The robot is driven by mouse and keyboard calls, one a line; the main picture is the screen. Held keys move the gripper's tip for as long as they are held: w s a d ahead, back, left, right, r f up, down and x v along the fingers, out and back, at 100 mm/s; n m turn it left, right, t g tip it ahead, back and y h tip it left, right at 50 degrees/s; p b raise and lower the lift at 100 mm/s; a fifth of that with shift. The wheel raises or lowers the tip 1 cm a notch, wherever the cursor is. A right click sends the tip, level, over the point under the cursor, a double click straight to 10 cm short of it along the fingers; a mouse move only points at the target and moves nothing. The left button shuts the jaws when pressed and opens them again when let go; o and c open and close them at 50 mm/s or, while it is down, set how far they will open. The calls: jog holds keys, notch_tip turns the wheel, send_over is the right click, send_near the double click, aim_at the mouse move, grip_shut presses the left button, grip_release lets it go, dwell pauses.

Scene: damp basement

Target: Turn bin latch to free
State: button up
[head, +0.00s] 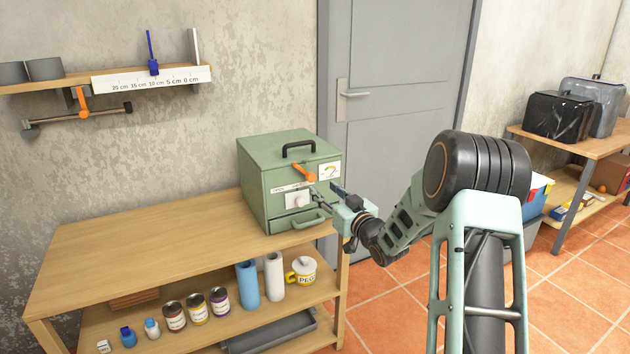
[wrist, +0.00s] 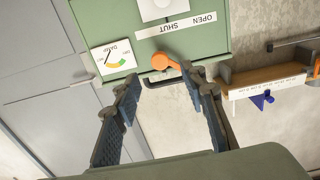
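The green bin (head: 262,190) stands on the right end of the wooden bench. Its orange latch (head: 304,173) is on the upper front face and slants down to the right. In the wrist view, which is upside down, the orange latch (wrist: 166,62) lies just beyond the fingertips, beside a strip marked OPEN and SHUT (wrist: 176,38). My gripper (head: 327,194) is in front of the bin's face. In the wrist view my gripper (wrist: 165,78) is open with nothing between its fingers. I cannot tell whether the right finger touches the latch's end.
The bin has a black top handle (head: 298,147), a damp dial (wrist: 115,56) and a green lower front handle (head: 309,219). The wooden bench (head: 130,235) is clear left of the bin. Cans and a mug (head: 303,270) stand on its lower shelf. A grey door (head: 395,70) is behind.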

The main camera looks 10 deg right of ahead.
aim_at(312, 179)
jog(key=x, duration=0.8)
jog(key=shift+w, duration=0.15)
grip_shut()
